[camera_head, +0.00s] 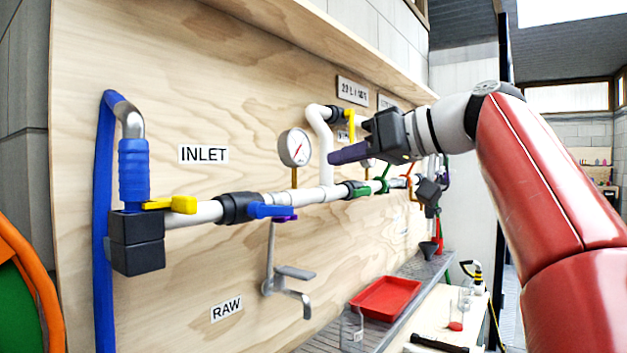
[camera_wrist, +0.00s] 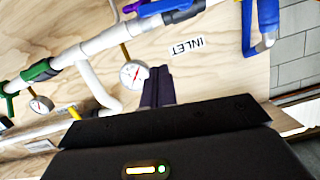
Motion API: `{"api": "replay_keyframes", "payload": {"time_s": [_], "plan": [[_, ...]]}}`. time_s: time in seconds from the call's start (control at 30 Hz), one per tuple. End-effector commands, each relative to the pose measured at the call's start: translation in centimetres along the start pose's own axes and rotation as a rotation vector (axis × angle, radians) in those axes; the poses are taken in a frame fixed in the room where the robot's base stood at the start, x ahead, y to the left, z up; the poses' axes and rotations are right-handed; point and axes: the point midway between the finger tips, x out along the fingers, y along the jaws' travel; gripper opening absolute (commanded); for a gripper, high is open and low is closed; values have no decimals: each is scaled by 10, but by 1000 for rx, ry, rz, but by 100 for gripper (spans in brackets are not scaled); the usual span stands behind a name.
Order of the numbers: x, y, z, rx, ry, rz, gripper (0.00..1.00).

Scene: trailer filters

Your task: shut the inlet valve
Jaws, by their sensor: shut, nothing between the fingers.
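The INLET label (camera_head: 203,154) is on the plywood board, above the pipe. Below it, a yellow lever (camera_head: 172,204) sits on top of the black block (camera_head: 137,242) at the blue hose end and lies roughly along the pipe. To its right, a blue lever (camera_head: 270,211) on a black valve body (camera_head: 238,208) also lies roughly along the pipe; it shows in the wrist view (camera_wrist: 178,14). Which lever is the inlet valve's, I cannot tell for certain. My gripper (camera_head: 334,157) is shut and empty, right of the gauge, apart from both levers. Its dark purple fingers (camera_wrist: 158,76) are together.
A pressure gauge (camera_head: 295,148) and a white riser pipe (camera_head: 325,145) stand near my fingers. A metal tap (camera_head: 287,275) hangs below the pipe. A red tray (camera_head: 386,298) lies on the shelf below. The board around the INLET label is clear.

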Motion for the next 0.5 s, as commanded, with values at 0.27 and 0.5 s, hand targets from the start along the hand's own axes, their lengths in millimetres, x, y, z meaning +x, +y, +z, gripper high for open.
{"api": "replay_keyframes", "payload": {"time_s": [0.27, 0.5], "plan": [[50, -2, 1, 3, -2, -7, 0], [100, -1, 0, 4, -1, -5, 0]]}}
